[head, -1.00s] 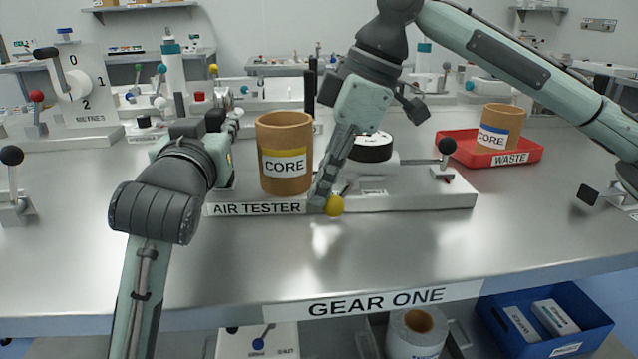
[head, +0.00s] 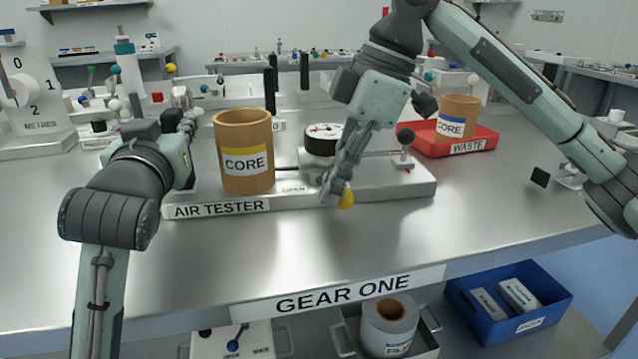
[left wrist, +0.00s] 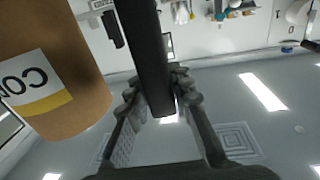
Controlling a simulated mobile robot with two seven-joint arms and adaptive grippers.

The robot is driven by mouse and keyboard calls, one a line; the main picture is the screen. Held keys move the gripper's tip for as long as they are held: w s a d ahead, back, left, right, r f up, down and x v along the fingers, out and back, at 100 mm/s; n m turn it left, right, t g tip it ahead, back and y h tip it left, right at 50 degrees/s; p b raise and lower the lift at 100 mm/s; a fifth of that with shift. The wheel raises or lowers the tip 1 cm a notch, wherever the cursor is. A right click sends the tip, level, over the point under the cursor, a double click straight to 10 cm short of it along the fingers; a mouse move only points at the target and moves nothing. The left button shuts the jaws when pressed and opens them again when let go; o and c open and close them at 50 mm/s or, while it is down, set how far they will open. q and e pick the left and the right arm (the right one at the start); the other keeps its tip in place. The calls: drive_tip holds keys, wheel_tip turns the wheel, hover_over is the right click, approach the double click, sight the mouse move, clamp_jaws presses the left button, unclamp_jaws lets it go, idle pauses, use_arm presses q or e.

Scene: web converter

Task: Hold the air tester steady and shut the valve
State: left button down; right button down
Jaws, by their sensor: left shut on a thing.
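The white air tester (head: 300,200) lies along the bench, its label facing me. A brown core (head: 244,150) with a yellow label stands upright on it. A black round gauge (head: 322,138) sits right of the core. My left gripper (head: 187,122) is at the tester's left end; in the left wrist view it is shut on a dark bar (left wrist: 145,55), beside the core (left wrist: 50,75).
A numbered white stand (head: 30,110) is at the far left. The bench front is clear.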

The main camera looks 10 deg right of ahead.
use_arm(q)
drive_tip(key=shift+w+a+f, duration=0.2)
drive_tip(key=shift+a+f, duration=0.05)
drive_tip(key=shift+f, duration=0.35)
use_arm(e)
drive_tip(key=shift+w+d+f, duration=0.1)
drive_tip(key=shift+w+d, duration=0.1)
drive_tip(key=shift+d, duration=0.75)
use_arm(q)
drive_tip(key=shift+d, duration=0.1)
use_arm(e)
drive_tip(key=s+a, duration=0.1)
drive_tip(key=s+a+r, duration=0.1)
drive_tip(key=s+a, duration=0.1)
drive_tip(key=shift+s+a+r, duration=0.1)
drive_tip(key=shift+s+a, duration=0.05)
drive_tip(key=shift+a, duration=0.05)
wheel_tip(320, 180, up, 9)
drive_tip(key=w+d, duration=0.2)
drive_tip(key=shift+w+d+r, duration=0.2)
drive_tip(key=shift+w+d, duration=0.05)
drive_tip(key=shift+w, duration=0.1)
use_arm(q)
drive_tip(key=shift+r, duration=0.35)
use_arm(e)
drive_tip(key=shift+r, duration=0.2)
